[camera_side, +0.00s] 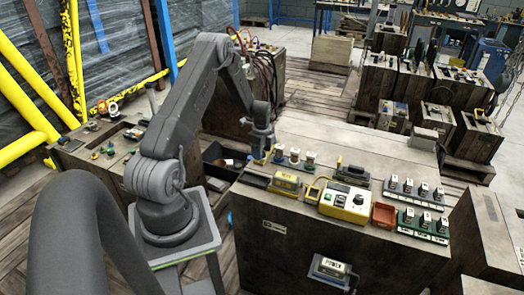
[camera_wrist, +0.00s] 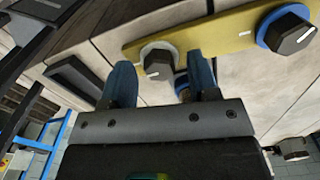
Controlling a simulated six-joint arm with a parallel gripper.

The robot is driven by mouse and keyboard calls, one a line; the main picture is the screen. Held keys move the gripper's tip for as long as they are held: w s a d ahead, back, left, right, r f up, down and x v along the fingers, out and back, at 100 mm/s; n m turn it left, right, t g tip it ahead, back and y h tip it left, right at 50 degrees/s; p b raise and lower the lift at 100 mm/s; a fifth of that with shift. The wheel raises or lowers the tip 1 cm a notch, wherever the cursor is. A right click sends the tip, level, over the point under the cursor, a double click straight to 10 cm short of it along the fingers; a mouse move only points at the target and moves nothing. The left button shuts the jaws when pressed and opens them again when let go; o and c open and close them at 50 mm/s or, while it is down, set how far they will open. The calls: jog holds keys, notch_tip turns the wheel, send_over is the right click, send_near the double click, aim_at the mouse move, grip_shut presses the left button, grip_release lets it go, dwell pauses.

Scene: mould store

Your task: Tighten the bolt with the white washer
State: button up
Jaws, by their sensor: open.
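In the wrist view, a yellow plate (camera_wrist: 222,33) carries a dark bolt head with a white washer (camera_wrist: 150,50) around it. A second dark bolt with a blue washer (camera_wrist: 264,30) sits farther right on the plate. My gripper (camera_wrist: 161,66) is open and empty, its two blue fingers apart on either side of the white-washer bolt in this view. Whether they touch it cannot be told. In the side view my gripper (camera_side: 260,156) points down at the left end of a row of small bolts; their washer colours are too small to read surely.
A dark open bin (camera_side: 222,163) is left of the bench. The bench's back part is mostly clear.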

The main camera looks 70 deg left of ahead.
notch_tip(320, 180, up, 14)
dwell(0.5)
jog(key=d+r+n+t+y, duration=0.1)
jog(key=d+r+n, duration=0.2)
jog(key=d+r, duration=0.65)
jog(key=d+r+n+t, duration=0.2)
jog(key=d+r, duration=0.5)
jog(key=d, duration=0.6)
jog(key=s+d+r+n+t, duration=0.1)
jog(key=s+d+n, duration=0.2)
jog(key=s+d, duration=0.4)
jog(key=s+d+r+n+t+h, duration=0.1)
jog(key=s+d+r+n, duration=0.1)
jog(key=s+d, duration=0.5)
jog(key=shift+s+d+n+t, duration=0.3)
jog(key=shift+s+n, duration=0.05)
jog(key=shift+n, duration=0.15)
jog(key=shift+r, duration=0.15)
